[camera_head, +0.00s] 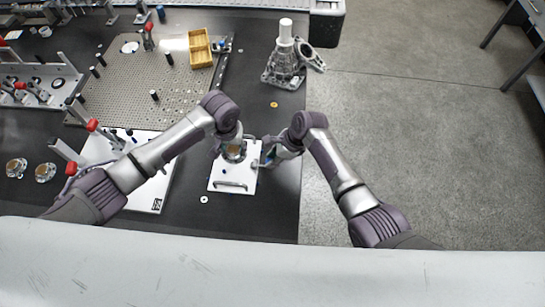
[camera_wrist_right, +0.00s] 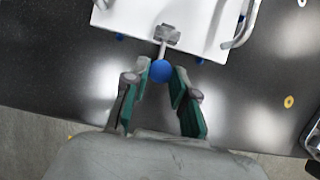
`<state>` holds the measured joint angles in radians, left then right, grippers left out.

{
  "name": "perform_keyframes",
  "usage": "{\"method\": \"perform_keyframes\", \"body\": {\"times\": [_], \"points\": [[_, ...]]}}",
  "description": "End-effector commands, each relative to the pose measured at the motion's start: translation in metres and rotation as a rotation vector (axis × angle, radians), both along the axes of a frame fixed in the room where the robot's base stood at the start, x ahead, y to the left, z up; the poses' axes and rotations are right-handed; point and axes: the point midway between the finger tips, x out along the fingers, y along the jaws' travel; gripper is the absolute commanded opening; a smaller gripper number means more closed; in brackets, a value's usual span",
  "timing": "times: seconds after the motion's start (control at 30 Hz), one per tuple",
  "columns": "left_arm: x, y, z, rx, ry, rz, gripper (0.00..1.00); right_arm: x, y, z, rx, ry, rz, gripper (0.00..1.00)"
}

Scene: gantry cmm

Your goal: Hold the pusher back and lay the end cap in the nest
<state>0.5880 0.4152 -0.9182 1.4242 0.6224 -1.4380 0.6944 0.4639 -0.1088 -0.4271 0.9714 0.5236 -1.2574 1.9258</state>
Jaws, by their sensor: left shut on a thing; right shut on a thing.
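The white fixture plate (camera_head: 240,179) lies on the dark table in front of me, with a metal handle along its near edge. The pusher's blue ball knob (camera_wrist_right: 160,71) sits on a short rod at the plate's edge in the right wrist view. My right gripper (camera_wrist_right: 162,75) is shut on this knob, with one green-padded finger on each side. It also shows in the head view at the plate's right edge. My left gripper (camera_head: 232,145) is over the far part of the plate, shut on a round end cap (camera_head: 235,154) with a brownish centre. The nest is hidden beneath them.
Two similar round caps (camera_head: 45,172) lie at the far left. A larger white plate (camera_head: 148,191) with red-handled clamps is left of the fixture. A perforated plate (camera_head: 150,85), a yellow bin (camera_head: 201,48) and a grey casting (camera_head: 284,70) stand farther back.

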Motion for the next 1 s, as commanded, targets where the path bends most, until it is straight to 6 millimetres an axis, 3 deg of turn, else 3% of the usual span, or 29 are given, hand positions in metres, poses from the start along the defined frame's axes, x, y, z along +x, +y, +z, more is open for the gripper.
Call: {"method": "perform_keyframes", "body": {"times": [1.0], "points": [[0.000, -0.001, -0.041, -0.001, 0.000, 0.000, 0.01, -0.002, -0.005, -0.005, -0.012, 0.008, -0.001, 0.01]]}}
